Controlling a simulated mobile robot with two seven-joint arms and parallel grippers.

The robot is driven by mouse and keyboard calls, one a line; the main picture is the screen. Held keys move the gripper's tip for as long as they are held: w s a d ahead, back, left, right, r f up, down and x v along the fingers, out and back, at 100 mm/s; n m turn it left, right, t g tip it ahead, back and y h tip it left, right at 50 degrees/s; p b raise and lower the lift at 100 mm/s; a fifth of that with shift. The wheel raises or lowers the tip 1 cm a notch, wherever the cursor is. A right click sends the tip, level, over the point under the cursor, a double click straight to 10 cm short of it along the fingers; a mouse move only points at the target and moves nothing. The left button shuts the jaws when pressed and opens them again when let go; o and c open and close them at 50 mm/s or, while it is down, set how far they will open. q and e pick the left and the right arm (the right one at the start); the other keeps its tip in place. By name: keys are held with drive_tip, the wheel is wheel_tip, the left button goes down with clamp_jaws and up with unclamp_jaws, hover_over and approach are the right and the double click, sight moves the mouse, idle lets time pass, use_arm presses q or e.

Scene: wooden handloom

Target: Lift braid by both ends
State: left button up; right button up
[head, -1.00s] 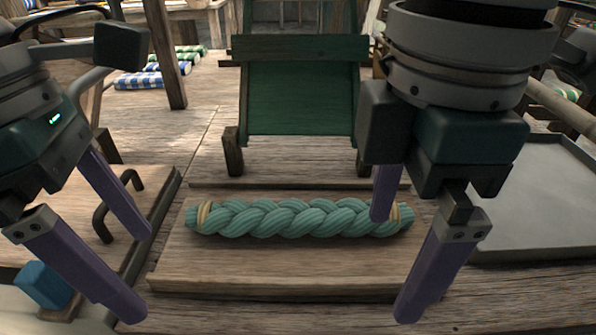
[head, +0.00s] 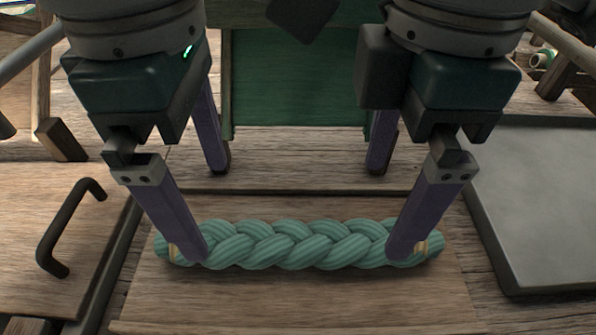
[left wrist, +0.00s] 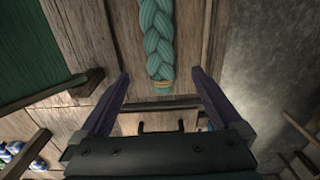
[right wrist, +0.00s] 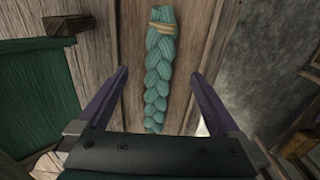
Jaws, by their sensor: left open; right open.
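The teal braid (head: 298,245) lies flat across a wooden board (head: 300,292), with a yellowish band near each end. My left gripper (head: 208,213) is open near its left end; in the left wrist view the banded end of the braid (left wrist: 158,40) lies between the fingers. My right gripper (head: 390,213) is open near the right end; in the right wrist view the braid (right wrist: 160,75) runs between the open fingers. In the head view the near fingers cover parts of the braid close to the bands. Neither gripper holds it.
A green cloth panel (head: 295,85) on a wooden frame stands behind the board. A grey tray (head: 540,200) lies at the right. A dark handle (head: 65,225) sits on a wooden panel at the left.

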sight(373, 233)
use_arm(q)
wheel_tip(373, 233, down, 8)
drive_tip(key=shift+f, duration=0.2)
use_arm(e)
wheel_tip(373, 233, down, 8)
drive_tip(key=shift+f, duration=0.2)
use_arm(q)
clamp_jaws()
use_arm(e)
clamp_jaws()
use_arm(q)
drive_tip(key=shift+r, duration=0.1)
use_arm(e)
drive_tip(key=shift+r, duration=0.1)
